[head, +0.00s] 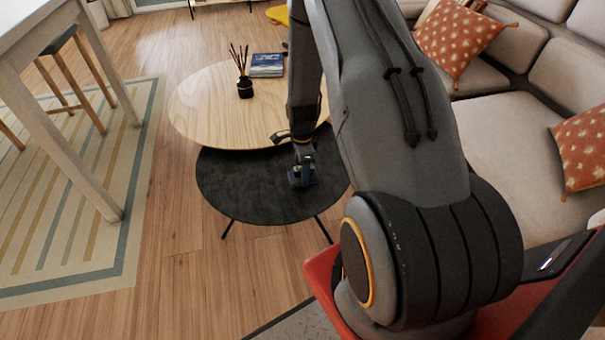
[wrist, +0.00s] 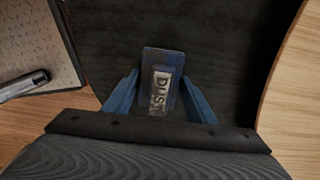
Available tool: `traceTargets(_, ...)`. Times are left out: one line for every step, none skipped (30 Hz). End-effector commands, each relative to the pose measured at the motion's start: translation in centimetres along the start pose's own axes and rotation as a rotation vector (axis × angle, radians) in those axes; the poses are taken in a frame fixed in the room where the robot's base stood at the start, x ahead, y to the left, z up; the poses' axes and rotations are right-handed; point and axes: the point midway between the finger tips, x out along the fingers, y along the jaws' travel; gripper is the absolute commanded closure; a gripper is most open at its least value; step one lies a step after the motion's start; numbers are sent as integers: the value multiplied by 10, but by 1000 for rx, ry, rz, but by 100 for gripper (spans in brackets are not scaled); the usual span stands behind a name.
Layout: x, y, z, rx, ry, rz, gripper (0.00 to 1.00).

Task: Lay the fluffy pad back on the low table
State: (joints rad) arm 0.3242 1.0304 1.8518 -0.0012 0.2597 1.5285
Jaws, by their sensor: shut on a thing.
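My gripper (head: 302,173) is over the black round low table (head: 240,190), right of its middle in the head view. In the wrist view my gripper's blue fingers (wrist: 160,78) are shut on a small dark blue pad (wrist: 149,56) with a grey label reading "DUST". The pad lies between the fingers, with its far end sticking out beyond them. The black tabletop (wrist: 225,45) is behind it. I cannot tell whether the pad touches the tabletop. In the head view the pad is small and partly hidden by my gripper.
A larger pale wooden round table (head: 205,100) adjoins the black one, holding a reed diffuser (head: 245,87) and a blue book (head: 267,65). A beige sofa (head: 510,130) with patterned cushions (head: 460,40) is at right. The black table's left part is clear.

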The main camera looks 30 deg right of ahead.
Motion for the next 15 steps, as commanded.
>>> traceTargets(8,1,0,0,0,2,70)
traceTargets(10,0,0,0,0,1,70)
traceTargets(11,0,0,0,0,0,70)
traceTargets(11,0,0,0,0,-1,70)
traceTargets(11,0,0,0,0,-1,70)
traceTargets(10,0,0,0,0,-1,70)
traceTargets(10,0,0,0,0,-1,70)
traceTargets(10,0,0,0,0,-1,70)
traceTargets(10,0,0,0,0,-1,70)
traceTargets(11,0,0,0,0,-1,70)
traceTargets(11,0,0,0,0,-1,70)
traceTargets(13,0,0,0,0,0,70)
traceTargets(14,0,0,0,0,0,70)
traceTargets(14,0,0,0,0,0,70)
traceTargets(14,0,0,0,0,0,42)
